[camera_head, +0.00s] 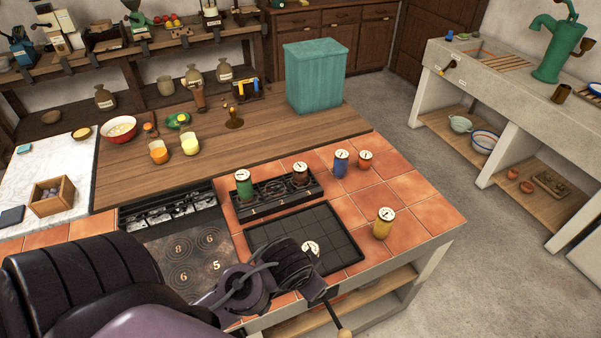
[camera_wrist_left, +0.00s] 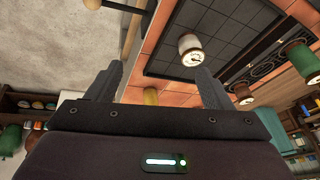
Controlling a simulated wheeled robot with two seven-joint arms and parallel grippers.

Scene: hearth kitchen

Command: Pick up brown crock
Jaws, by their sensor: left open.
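A dark brown crock (camera_head: 300,175) with a white dial lid stands in the black rack (camera_head: 262,206), right of a green crock (camera_head: 244,188). In the left wrist view a brown crock (camera_wrist_left: 243,94) shows beyond the right finger. My right gripper is out of view.
A teal bin (camera_head: 316,78) stands on the wooden counter (camera_head: 270,132) behind. Tiles at the right (camera_head: 415,186) are bare.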

